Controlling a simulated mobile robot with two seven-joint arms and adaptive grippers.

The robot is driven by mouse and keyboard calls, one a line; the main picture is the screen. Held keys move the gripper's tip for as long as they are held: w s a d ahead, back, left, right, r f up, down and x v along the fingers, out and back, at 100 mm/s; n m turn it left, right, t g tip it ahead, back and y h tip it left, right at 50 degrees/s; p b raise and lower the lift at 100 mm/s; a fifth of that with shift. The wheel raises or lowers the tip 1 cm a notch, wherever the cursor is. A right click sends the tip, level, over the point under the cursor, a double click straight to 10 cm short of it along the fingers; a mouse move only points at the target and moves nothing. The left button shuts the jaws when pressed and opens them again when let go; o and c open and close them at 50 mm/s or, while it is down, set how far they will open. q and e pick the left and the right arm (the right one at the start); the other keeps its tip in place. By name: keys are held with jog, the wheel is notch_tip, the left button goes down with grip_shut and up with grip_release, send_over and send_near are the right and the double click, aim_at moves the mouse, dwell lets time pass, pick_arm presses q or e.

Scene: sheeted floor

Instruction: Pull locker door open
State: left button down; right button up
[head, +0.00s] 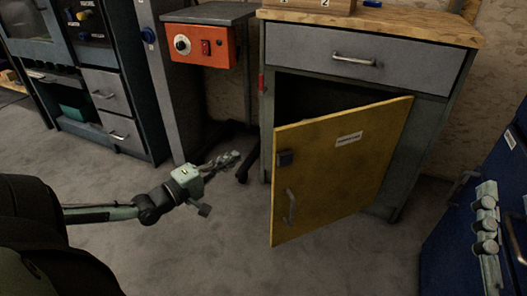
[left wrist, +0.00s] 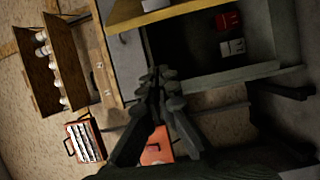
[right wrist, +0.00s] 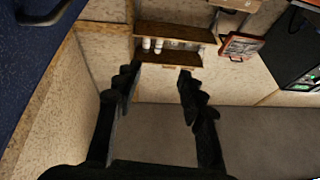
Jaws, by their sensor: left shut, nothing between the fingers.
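The yellow locker door (head: 340,170) stands swung out from the grey-green cabinet (head: 402,165), hinged at its right side, with a dark gap behind its upper edge. My left gripper (head: 228,160) is shut and empty, to the left of the door and apart from the handle. In the left wrist view its fingers (left wrist: 160,82) are together, before the open cabinet. My right gripper (right wrist: 157,75) is open and empty, facing a wall shelf.
A red item (left wrist: 228,20) and a pale box (left wrist: 232,47) are inside the cabinet. A grey drawer (head: 350,62) is above the door. An orange control box (head: 202,45) is at left. A blue cabinet (head: 480,185) stands at right. The floor before the door is clear.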

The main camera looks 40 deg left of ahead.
pick_arm(q)
jog(key=w+d+b, duration=0.2)
jog(key=w+d, duration=0.3)
jog(key=w, duration=0.3)
jog(key=shift+d+r, duration=0.15)
pick_arm(e)
jog(key=shift+s+d+r+t, duration=0.25)
jog(key=shift+s+r+t, duration=0.05)
jog(key=shift+r+t, duration=0.3)
jog(key=shift+s+d+r+t, duration=0.25)
jog(key=shift+s+r+t, duration=0.05)
jog(key=shift+r+t, duration=0.25)
jog(key=shift+s+d+r+t, duration=0.25)
jog(key=shift+s+r+t, duration=0.05)
jog(key=shift+r+t, duration=0.3)
